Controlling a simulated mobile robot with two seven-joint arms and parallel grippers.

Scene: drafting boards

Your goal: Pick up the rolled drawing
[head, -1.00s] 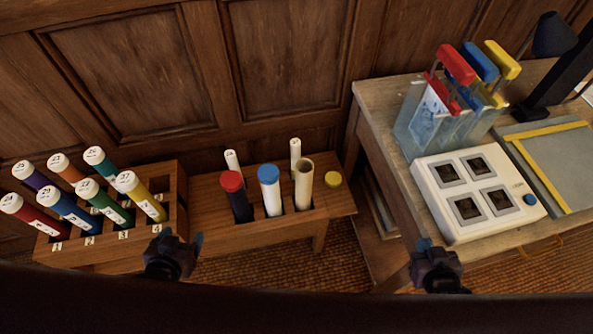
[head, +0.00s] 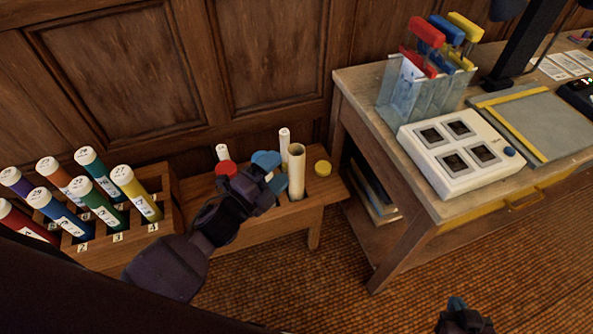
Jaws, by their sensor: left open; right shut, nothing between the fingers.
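Two slim white rolls that look like rolled drawings stand upright at the back of the wooden bench rack: one on the left (head: 222,152) and one on the right (head: 284,141). In front stand a tube with a red cap (head: 226,169), a tube with a blue cap (head: 264,157) and an open tan tube (head: 296,172). My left gripper (head: 268,179) is open in front of the blue-capped tube, hiding most of it and much of the red-capped one. I cannot tell whether it touches them. My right gripper (head: 460,310) is shut and empty over the floor at the bottom right.
A loose yellow cap (head: 323,168) lies at the bench's right end. A wooden rack (head: 166,228) of numbered coloured tubes stands left. The table (head: 357,85) at right carries a white box with four windows (head: 457,150) and a clear holder (head: 408,92) with coloured-handled items. Floor between is clear.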

